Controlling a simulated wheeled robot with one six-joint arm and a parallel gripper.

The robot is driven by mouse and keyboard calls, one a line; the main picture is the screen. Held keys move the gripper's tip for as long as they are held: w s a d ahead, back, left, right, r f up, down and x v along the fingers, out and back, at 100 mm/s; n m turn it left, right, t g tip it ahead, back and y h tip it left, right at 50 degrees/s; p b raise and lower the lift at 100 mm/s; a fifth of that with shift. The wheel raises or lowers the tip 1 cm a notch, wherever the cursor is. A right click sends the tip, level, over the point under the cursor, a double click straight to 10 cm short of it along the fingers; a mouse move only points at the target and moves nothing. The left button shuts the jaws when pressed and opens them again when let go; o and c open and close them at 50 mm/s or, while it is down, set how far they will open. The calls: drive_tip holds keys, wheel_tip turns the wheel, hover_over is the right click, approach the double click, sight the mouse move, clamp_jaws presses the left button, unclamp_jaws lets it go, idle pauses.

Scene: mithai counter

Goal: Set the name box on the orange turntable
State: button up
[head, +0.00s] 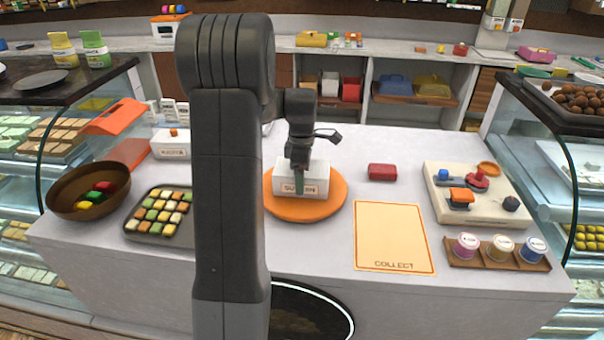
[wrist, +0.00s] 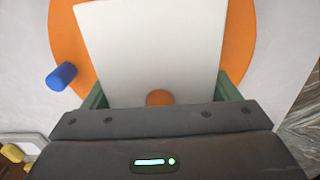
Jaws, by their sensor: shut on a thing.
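A white name box (head: 285,177) with a lettered front label, partly covered by my gripper, is over the middle of the orange turntable (head: 334,200). My gripper (head: 300,176) points down from above and is shut on this box. In the wrist view, the white box (wrist: 150,45) lies between the green fingers of my gripper (wrist: 161,97), and an orange knob (wrist: 159,98) shows at its near edge. The turntable (wrist: 238,50) shows around the box on both sides. I cannot tell whether the box touches the turntable.
A second white labelled box (head: 172,150) stands at the back left. A brown bowl (head: 70,207) and sweets tray (head: 146,233) are left. A blue cylinder (wrist: 61,76) is beside the turntable's edge.

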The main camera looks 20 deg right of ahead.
drive_tip(key=shift+f, duration=0.15)
drive_tip(key=o, duration=1)
wheel_tip(320, 180, up, 12)
drive_tip(key=shift+r+b, duration=0.2)
drive_tip(key=shift+b, duration=0.3)
